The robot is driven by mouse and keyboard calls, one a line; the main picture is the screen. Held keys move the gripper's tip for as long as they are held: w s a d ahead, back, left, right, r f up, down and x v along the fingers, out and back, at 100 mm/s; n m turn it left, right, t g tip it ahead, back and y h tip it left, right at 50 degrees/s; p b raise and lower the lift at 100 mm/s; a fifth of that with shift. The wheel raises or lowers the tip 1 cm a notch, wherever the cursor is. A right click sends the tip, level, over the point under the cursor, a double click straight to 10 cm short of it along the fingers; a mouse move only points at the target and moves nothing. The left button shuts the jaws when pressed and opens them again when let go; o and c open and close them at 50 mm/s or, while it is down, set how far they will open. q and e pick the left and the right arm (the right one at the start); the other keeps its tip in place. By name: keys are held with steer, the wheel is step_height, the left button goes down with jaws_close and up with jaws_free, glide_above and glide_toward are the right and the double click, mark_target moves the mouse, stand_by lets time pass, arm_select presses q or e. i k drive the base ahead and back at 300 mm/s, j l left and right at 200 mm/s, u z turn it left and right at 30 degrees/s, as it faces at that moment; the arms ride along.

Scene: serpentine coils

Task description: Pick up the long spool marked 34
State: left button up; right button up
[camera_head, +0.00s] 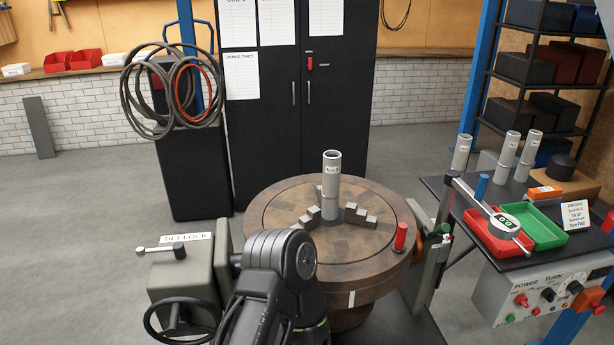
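Several pale grey cylindrical spools with small white labels are in view. One spool (331,185) stands upright at the centre of the round brown turntable (275,255), between grey stepped jaws. Three more stand upright on the dark side table at the right: a left one (461,152), a middle one (506,157) and a right one (528,156). The label marks are too small to read surely, so I cannot tell which is marked 34. A black arm link of mine shows at the bottom centre, in front of the turntable. No fingertips of either gripper are visible.
A red tray (490,238) and a green tray (548,229) lie on the side table, with a gauge (507,222) across them. A red-topped peg (400,237) stands on the turntable's right rim. A grey tilt-lock box (185,270) is at left. Black cabinets stand behind.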

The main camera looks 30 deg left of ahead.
mark_target(331, 159)
steer(key=u, duration=1)
